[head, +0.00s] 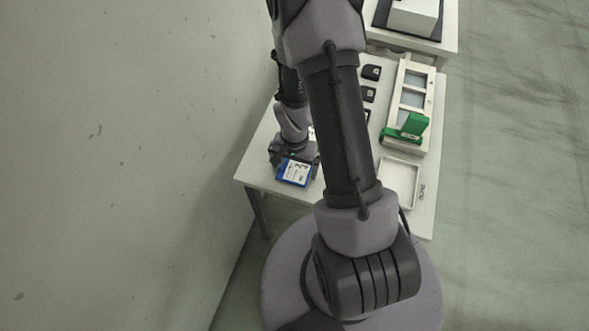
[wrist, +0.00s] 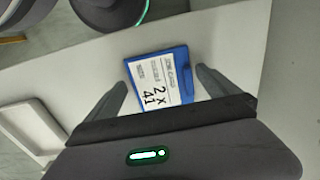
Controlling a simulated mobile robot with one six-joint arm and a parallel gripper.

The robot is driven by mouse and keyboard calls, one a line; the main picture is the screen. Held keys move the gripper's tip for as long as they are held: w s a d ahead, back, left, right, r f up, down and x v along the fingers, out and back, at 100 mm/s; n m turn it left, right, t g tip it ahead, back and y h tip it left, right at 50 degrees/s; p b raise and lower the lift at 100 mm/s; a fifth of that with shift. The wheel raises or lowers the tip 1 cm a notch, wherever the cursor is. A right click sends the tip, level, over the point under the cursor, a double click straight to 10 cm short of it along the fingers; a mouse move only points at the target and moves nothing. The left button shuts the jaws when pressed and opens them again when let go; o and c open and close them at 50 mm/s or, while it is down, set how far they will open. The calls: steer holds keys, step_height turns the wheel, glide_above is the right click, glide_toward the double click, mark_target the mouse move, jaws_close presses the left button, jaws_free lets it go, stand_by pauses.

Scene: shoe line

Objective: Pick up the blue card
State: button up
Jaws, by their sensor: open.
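The blue card (head: 294,172) lies on the white table near its front left edge in the head view. My gripper (wrist: 160,84) is open in the wrist view, with one finger on each side of the card. The left finger is apart from the card; the right finger is close to the card's right edge. I cannot tell how high the fingers are above the table.
The white table (head: 257,172) also bears a shallow white tray (head: 415,183), a white rack with compartments (head: 427,83), a green object (head: 408,129) and several small black pieces (head: 371,72). A wall (head: 120,150) stands to the left. My own arm hides the table's middle.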

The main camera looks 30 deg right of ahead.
steer(key=shift+f, duration=0.4)
steer(key=shift+r, duration=0.1)
steer(key=c, duration=1.4)
steer(key=shift+c, duration=0.2)
